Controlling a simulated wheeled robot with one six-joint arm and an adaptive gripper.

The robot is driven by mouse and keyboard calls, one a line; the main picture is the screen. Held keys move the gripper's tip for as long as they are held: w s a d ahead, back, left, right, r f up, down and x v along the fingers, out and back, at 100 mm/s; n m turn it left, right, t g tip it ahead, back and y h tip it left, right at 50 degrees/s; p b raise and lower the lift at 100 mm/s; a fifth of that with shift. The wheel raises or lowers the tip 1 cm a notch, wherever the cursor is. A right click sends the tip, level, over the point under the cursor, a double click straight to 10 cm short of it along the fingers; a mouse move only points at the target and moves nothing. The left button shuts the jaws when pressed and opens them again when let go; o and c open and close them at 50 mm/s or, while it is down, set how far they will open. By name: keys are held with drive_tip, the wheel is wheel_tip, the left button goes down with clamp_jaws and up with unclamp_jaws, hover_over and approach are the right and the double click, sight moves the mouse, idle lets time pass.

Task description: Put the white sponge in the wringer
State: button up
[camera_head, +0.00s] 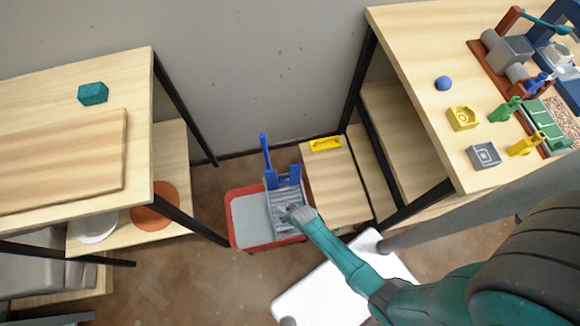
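The wringer (283,193) is a grey slatted piece with blue sides and an upright blue handle (265,150). It sits over the right part of a red bucket (232,224) that holds something pale grey. My gripper (286,212) is over the lower part of the wringer, small and grey at the end of my teal arm. I cannot tell whether it touches the wringer or whether its fingers are open or shut. I cannot make out a white sponge; it may be hidden at the gripper.
A low wooden stand with a yellow item (325,144) is right of the bucket. The left table (138,75) bears a teal block (93,93) and a board (65,160). The right table (405,35) carries a blue ball (443,83), small bottles and tools.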

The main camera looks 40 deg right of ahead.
drive_tip(key=shift+f, duration=0.1)
drive_tip(key=o, duration=0.9)
drive_tip(key=shift+o, duration=0.2)
drive_tip(key=v, duration=1.2)
drive_tip(key=s+r+t, duration=0.3)
drive_tip(key=s+r, duration=0.2)
drive_tip(key=r, duration=0.8)
drive_tip(key=s+r+t, duration=0.3)
drive_tip(key=s+r, duration=0.3)
drive_tip(key=r, duration=0.8)
drive_tip(key=s+r+t, duration=0.4)
drive_tip(key=s+r, duration=0.2)
drive_tip(key=r, duration=0.8)
drive_tip(key=shift+s+r, duration=0.2)
drive_tip(key=shift+r, duration=0.05)
